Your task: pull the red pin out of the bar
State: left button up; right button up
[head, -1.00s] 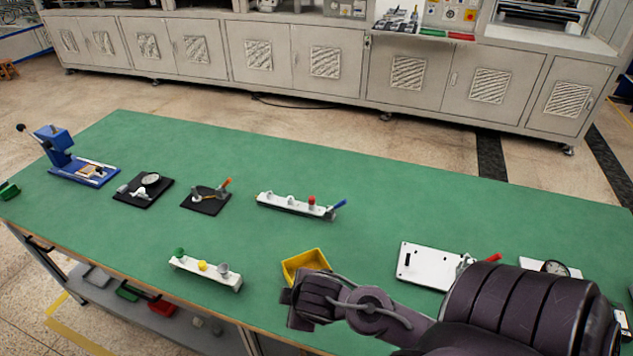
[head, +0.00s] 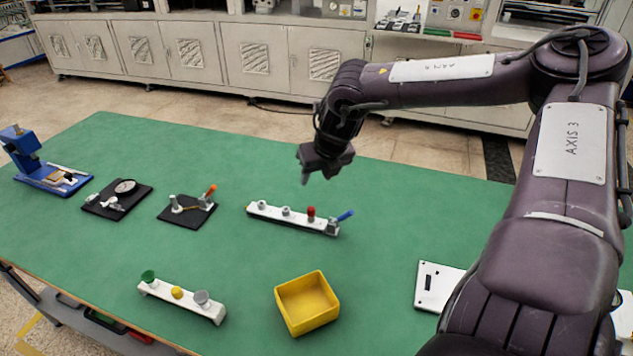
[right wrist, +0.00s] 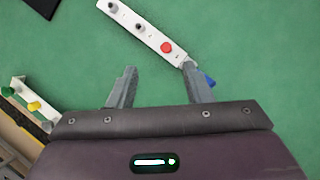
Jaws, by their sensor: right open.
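The white bar (head: 270,214) lies on the green table, with the red pin (head: 311,213) standing in it near its right end. A blue-handled lever (head: 345,215) sits at that end. The bar also shows in the right wrist view (right wrist: 124,18), with the red pin (right wrist: 167,47) seen from above. My right gripper (head: 318,178) is above the table, up from the red pin in the head view. In the right wrist view its two fingers (right wrist: 158,75) are apart with nothing between them, and the red pin lies beyond the fingertips. My left gripper is not in view.
A yellow bin (head: 308,325) and a white rack (head: 160,289) with green, yellow and grey knobs stand nearer the front. Black plates (head: 102,208) with fittings and a blue press (head: 40,172) are at left. A white plate (head: 433,284) is at right, partly behind my arm.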

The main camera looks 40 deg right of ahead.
jog(key=b, duration=0.6)
send_near(311, 208)
jog(key=shift+n, duration=0.3)
jog(key=shift+x, duration=4.3)
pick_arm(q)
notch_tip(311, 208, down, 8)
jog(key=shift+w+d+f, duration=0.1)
pick_arm(e)
grip_shut()
